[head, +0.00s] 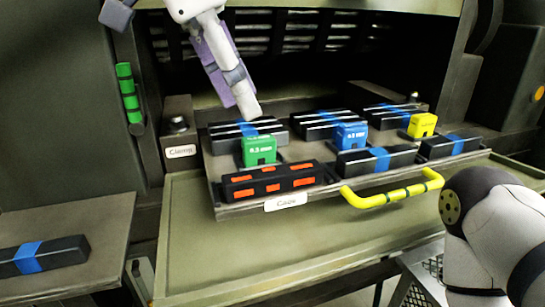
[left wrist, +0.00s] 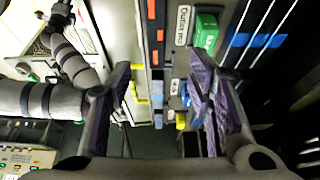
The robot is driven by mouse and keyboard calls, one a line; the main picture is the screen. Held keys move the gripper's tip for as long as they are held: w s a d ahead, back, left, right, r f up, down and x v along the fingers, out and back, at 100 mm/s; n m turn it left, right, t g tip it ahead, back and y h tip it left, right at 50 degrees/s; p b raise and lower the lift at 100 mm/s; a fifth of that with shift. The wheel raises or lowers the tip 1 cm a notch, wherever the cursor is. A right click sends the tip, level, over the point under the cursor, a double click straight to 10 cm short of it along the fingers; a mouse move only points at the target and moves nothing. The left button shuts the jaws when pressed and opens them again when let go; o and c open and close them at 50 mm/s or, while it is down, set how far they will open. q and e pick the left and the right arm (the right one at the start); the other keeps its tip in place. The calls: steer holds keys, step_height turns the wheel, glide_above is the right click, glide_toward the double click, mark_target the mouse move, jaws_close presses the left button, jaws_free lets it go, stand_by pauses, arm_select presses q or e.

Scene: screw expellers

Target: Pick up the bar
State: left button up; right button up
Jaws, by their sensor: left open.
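Several black bars with blue bands lie on a pull-out tray (head: 240,211), including one at its front middle (head: 352,162). A black bar with orange patches (head: 270,183) lies at the tray's front left; it also shows in the left wrist view (left wrist: 156,35). Another blue-banded bar (head: 45,256) lies on the left shelf. My left gripper (head: 240,95) is above the tray's back left, near the green block. Its purple fingers are apart and empty in the left wrist view (left wrist: 160,90). My right arm shows at lower right; its gripper is out of view.
Green (head: 259,151), blue (head: 351,136) and yellow (head: 422,125) blocks stand among the bars. A yellow handle (head: 392,194) juts from the tray's front. A dark slatted opening lies behind. The green panel (head: 240,265) below the tray is bare.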

mark_target(274, 171)
arm_select(q)
steer(key=x, duration=0.7)
steer(key=s+x, duration=0.1)
steer(key=x, duration=0.2)
steer(key=shift+w+a+f, duration=0.1)
steer(key=shift+f, duration=0.35)
steer(key=shift+w+f, duration=0.1)
steer(key=shift+f, duration=0.15)
jaws_close()
